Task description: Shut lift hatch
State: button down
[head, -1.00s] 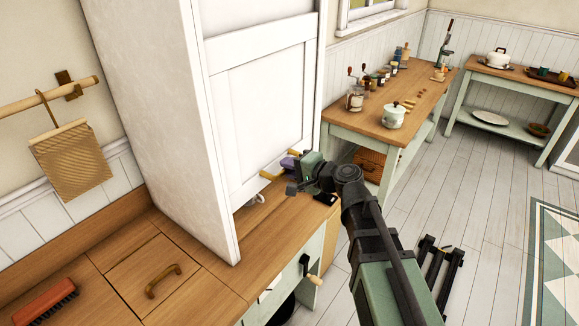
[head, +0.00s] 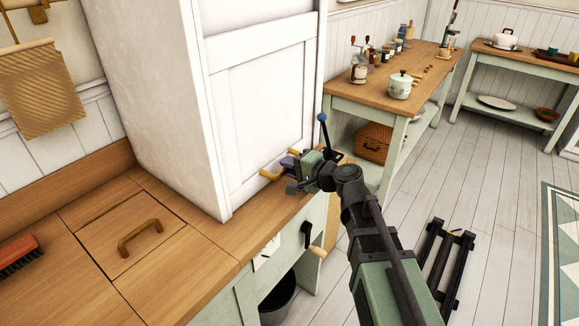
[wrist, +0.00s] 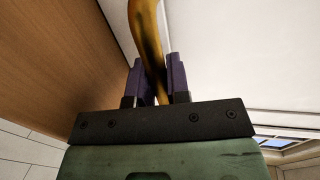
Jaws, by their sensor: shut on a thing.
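The lift hatch (head: 262,110) is a white framed panel in the front of a tall white cabinet (head: 155,90). In the head view its lower edge is down by the wooden counter, and no gap shows under it; my arm hides part of that edge. A curved brass handle (head: 269,175) is at the bottom of the hatch. My gripper (head: 287,163) is at this handle. In the wrist view the purple fingers of my gripper (wrist: 156,82) are shut on either side of the brass handle (wrist: 147,32).
A wooden counter (head: 190,262) runs below the cabinet, with a brass-handled lid (head: 125,228) and a red brush (head: 18,252). A blue-knobbed lever (head: 323,118) stands behind my gripper. A side table (head: 345,95) holds jars and pots.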

jog(key=c, duration=1.1)
grip_release()
jog(key=shift+f, duration=0.2)
jog(key=p+v, duration=0.2)
jog(key=v, duration=0.9)
jog(key=shift+a, duration=0.1)
